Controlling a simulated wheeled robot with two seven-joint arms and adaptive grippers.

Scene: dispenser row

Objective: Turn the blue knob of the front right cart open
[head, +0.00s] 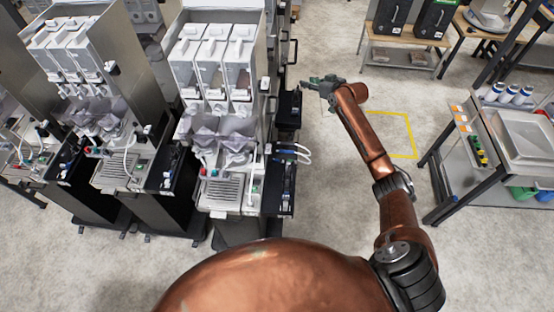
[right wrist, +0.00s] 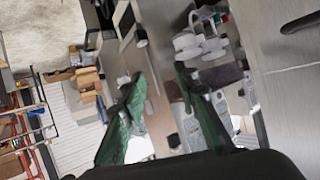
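The front right cart (head: 221,190) is a steel dispenser stand with white canisters on top, left of centre in the head view. Small blue parts show along its right side near white tubes, but I cannot clearly tell the blue knob among them. My right gripper (head: 309,84) is just right of the cart's upper right side, with a small gap visible in the picture. In the right wrist view my right gripper (right wrist: 161,78) has its two green fingers apart with nothing held between them. My left gripper is out of view.
A second dispenser cart (head: 120,172) stands to the left. A grey workbench (head: 480,168) with bottles is at the right. A wooden table (head: 404,43) with black boxes is at the back. Open floor with a yellow outline (head: 411,134) lies between cart and workbench.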

